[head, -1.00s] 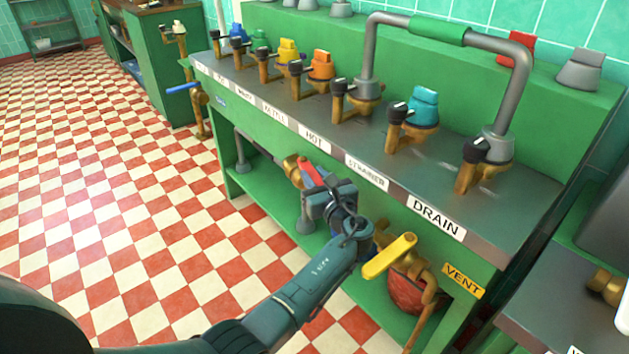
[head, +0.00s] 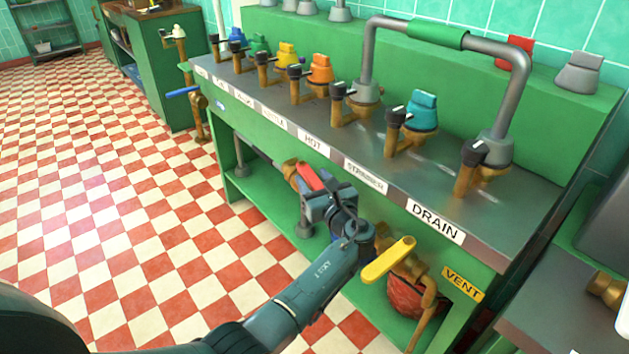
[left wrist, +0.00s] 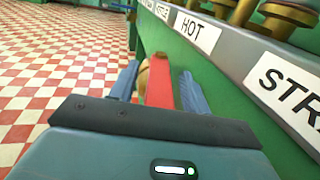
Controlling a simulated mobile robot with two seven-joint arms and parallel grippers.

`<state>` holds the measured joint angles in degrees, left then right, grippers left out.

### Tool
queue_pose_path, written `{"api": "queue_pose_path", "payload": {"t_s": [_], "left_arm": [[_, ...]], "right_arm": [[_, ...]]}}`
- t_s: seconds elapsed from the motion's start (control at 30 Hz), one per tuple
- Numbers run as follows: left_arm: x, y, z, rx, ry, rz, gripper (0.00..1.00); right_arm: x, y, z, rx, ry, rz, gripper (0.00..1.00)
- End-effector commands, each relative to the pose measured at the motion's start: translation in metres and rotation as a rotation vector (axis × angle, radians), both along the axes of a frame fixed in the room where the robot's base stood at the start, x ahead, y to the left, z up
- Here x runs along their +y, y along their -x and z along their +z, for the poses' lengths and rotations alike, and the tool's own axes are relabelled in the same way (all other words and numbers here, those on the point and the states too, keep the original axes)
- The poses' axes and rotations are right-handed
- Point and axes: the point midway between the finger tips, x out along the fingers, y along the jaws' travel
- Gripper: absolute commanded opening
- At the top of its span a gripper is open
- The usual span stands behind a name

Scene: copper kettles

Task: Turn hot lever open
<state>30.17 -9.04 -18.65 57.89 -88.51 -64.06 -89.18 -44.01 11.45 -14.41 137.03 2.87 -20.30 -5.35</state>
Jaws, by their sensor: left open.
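The red hot lever (head: 309,177) sits on a brass valve (head: 291,171) below the HOT label (head: 313,142) on the front of the green bench. In the left wrist view the red lever (left wrist: 159,84) stands between the two blue fingers of my left gripper (left wrist: 160,88). The gripper is open, with a gap visible beside the lever on each side. In the head view my left gripper (head: 320,190) is at the lever, and its body partly hides the lever's near end and the pipe behind. My right gripper is not in view.
A lower green shelf (head: 262,189) lies beneath. The checkered floor (head: 110,190) at left is clear.

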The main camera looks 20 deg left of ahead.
Motion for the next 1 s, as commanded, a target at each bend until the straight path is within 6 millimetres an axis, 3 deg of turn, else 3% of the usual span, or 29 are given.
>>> {"api": "queue_pose_path", "payload": {"t_s": [0.17, 0.6, 1.0], "left_arm": [[0.0, 0.0, 0.011, -0.003, 0.0, 0.0, 0.47], [0.0, 0.0, 0.089, -0.002, 0.002, 0.001, 0.47], [0.0, 0.0, 0.1, 0.0, 0.0, 0.0, 0.47]], "right_arm": [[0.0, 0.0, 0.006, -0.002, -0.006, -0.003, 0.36], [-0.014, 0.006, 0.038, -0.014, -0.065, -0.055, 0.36], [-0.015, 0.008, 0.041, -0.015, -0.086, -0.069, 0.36]]}}
